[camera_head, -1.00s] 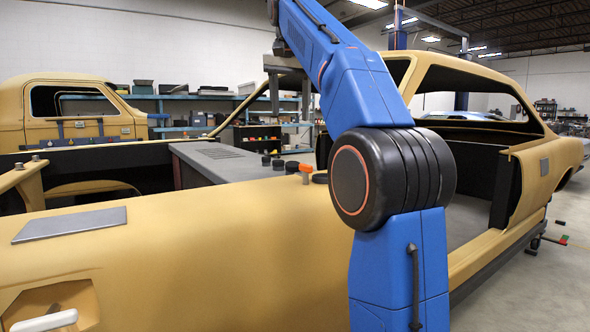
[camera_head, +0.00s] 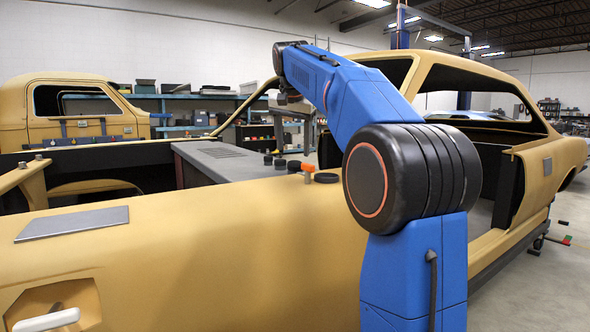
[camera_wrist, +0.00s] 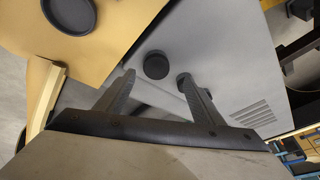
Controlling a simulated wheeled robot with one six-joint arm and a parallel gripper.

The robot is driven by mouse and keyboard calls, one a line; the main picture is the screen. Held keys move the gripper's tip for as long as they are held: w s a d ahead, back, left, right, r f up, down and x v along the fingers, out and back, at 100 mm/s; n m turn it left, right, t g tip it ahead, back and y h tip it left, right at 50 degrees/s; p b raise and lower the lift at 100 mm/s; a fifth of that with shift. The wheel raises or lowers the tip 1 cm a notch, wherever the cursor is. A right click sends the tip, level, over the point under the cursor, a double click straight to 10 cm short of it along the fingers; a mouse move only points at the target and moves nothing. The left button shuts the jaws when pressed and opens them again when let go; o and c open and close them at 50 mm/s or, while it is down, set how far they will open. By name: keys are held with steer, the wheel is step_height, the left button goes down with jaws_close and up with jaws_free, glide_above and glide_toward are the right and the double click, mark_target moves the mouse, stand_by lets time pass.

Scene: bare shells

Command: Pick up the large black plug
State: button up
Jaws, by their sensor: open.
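The large black plug (camera_head: 326,178) is a wide, flat black disc on the tan car body, just left of my arm's black joint. In the wrist view a large black round plug (camera_wrist: 70,14) lies on the tan surface at the top left, cut by the frame edge. My gripper (camera_wrist: 158,76) is open, with its two grey fingers apart and nothing held between them. The large plug lies outside the fingers, up and left of them. In the head view the fingers are hard to make out.
An orange plug (camera_head: 307,169) stands beside the large one. Smaller black plugs (camera_head: 293,165) line up to its left; one (camera_wrist: 156,65) shows between my fingertips on the grey panel (camera_wrist: 205,45). A flat grey plate (camera_head: 72,222) lies on the tan body.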

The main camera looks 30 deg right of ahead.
mark_target(295, 163)
steer(key=shift+s+x, duration=0.15)
steer(key=shift+x, duration=1.15)
steer(key=shift+s+x, duration=0.2)
steer(key=shift+x, duration=1.15)
steer(key=shift+d+f, duration=0.1)
steer(key=c, duration=1.2)
